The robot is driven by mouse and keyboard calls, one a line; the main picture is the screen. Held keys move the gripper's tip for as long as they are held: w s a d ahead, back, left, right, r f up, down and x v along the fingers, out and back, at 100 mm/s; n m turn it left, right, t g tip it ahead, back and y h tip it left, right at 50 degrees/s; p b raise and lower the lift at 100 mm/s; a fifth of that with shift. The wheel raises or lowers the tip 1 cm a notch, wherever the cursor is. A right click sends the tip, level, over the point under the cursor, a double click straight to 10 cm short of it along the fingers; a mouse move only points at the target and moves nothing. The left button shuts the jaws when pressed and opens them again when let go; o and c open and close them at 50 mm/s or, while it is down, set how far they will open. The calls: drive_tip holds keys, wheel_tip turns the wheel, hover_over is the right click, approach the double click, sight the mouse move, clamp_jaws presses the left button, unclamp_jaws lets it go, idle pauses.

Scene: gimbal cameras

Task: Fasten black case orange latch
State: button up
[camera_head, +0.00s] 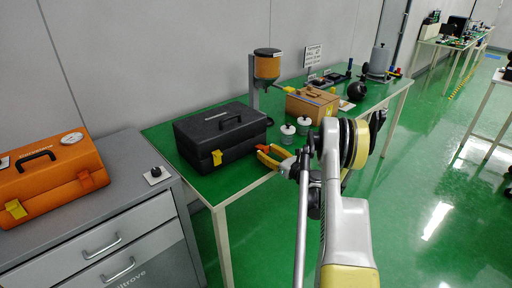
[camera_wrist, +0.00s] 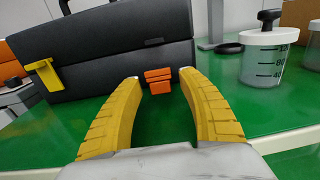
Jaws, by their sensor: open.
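The black case (camera_head: 222,135) stands shut on the green table, its handle on top. It also fills the upper left of the wrist view (camera_wrist: 110,50). Its orange latch (camera_wrist: 158,80) is on the front face and looks to stick outward; I cannot tell if it is fastened. In the head view I cannot make out this latch. A yellow latch (camera_wrist: 45,75) on the same face juts out at the left; it shows in the head view (camera_head: 217,157). My gripper (camera_wrist: 160,78) is open and empty, its yellow fingertips either side of the orange latch, slightly in front of it.
Lidded clear jars (camera_head: 288,134) stand just right of my gripper. A cardboard box (camera_head: 312,106) and an orange-tanked dispenser (camera_head: 267,65) are behind. An orange case (camera_head: 50,180) sits on the grey drawer cabinet (camera_head: 130,187) at left. Green table top (camera_head: 205,187) is bare before the black case.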

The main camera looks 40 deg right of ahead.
drive_tip(key=shift+w, duration=0.4)
drive_tip(key=shift+s+r, duration=0.1)
drive_tip(key=shift+s, duration=0.05)
clamp_jaws()
